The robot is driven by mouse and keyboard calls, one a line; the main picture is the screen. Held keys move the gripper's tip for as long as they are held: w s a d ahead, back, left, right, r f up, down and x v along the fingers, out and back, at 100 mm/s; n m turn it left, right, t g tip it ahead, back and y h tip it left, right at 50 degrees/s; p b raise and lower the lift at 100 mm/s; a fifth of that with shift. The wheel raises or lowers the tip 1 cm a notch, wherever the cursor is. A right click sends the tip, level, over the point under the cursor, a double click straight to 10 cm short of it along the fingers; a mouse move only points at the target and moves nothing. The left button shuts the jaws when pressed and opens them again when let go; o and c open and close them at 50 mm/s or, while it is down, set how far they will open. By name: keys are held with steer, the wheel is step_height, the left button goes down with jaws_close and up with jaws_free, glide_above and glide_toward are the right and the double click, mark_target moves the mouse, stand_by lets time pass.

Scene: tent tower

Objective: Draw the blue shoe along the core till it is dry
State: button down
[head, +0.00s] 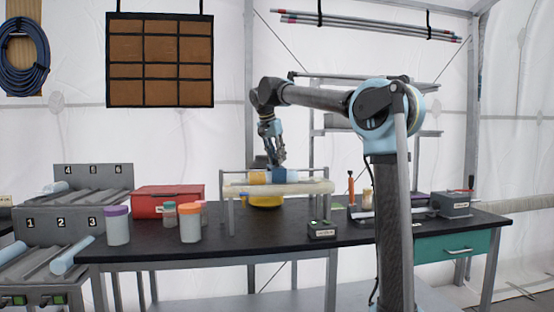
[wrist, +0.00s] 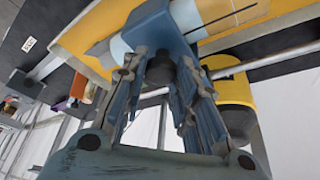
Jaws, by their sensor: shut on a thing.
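The blue shoe (head: 285,174) sits against the core (head: 312,177), a pale horizontal cylinder on a stand above the bench. In the wrist view the blue shoe (wrist: 158,28) lies across the core at the top of the picture. My gripper (head: 278,162) reaches down from above. In the wrist view my gripper (wrist: 162,68) has its fingers on both sides of a dark knob on the shoe and is shut on it. A yellow band (head: 259,177) lies just left of the shoe on the core. The shoe's underside is hidden, and I cannot tell how wet the core is.
A yellow basin (head: 264,202) stands under the core. Lidded jars (head: 190,223) and a red box (head: 168,199) are to the left. A small dark device (head: 322,230) stands at the front edge. Tools and a grey box (head: 450,204) are to the right.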

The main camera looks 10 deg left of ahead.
steer(key=a, duration=0.2)
steer(key=s+a, duration=0.1)
steer(key=a, duration=0.2)
steer(key=shift+s+a, duration=0.3)
steer(key=shift+a, duration=0.1)
steer(key=c, duration=1.3)
jaws_free()
steer(key=v, duration=1.2)
